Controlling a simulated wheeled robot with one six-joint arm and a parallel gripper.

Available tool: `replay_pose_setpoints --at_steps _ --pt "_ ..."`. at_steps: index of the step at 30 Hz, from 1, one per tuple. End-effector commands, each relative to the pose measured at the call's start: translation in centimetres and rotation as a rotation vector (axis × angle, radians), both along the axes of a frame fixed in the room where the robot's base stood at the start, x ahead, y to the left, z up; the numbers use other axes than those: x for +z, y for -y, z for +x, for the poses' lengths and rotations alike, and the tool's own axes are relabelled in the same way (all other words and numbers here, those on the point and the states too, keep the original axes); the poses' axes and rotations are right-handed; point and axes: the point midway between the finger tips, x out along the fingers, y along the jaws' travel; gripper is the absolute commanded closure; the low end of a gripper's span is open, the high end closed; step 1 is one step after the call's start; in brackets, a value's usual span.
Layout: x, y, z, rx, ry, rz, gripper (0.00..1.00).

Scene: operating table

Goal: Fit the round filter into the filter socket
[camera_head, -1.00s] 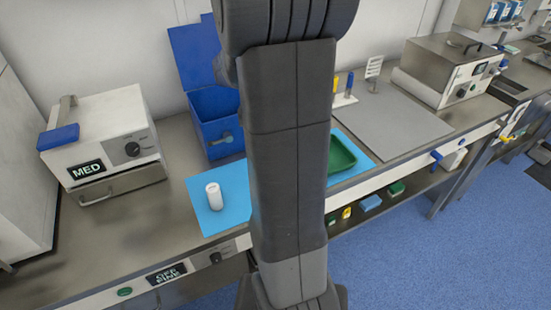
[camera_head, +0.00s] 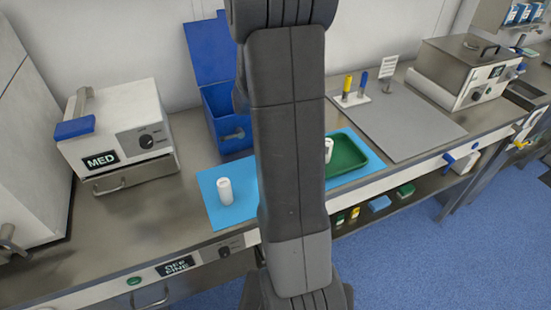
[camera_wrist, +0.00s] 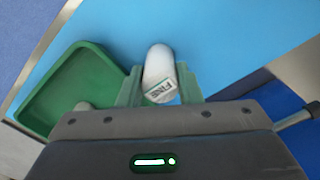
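In the wrist view a white round-ended filter (camera_wrist: 158,62) with a "FINE" label sits between the two fingers of my gripper (camera_wrist: 160,88). The fingers appear to touch both its sides, so the gripper looks shut on it. In the head view my arm hides the gripper. A white cylinder (camera_head: 224,191) stands upright near the left end of the blue mat (camera_head: 211,215). A white piece with a dark mark (camera_head: 328,147) shows beside my arm at the green tray; I cannot tell whether it is the gripped filter. I cannot make out the filter socket.
The green tray (camera_head: 349,166) lies on the mat's right part. An open blue bin (camera_head: 226,122) stands behind the mat. A white "MED" unit (camera_head: 122,125) stands at left. A grey board (camera_head: 405,128) lies at right. A dark label panel (camera_head: 175,265) is on the bench front.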

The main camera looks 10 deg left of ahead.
Motion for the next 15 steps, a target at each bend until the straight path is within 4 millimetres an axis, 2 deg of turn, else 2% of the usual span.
replay_pose_setpoints --at_steps 1,3,15 --pt "-0.04 0.01 -0.01 0.000 0.000 0.000 0.61" --pt "-0.03 0.01 -0.01 0.000 0.000 0.000 0.47" --pt "0.62 -0.01 0.01 0.000 0.001 0.000 0.47"
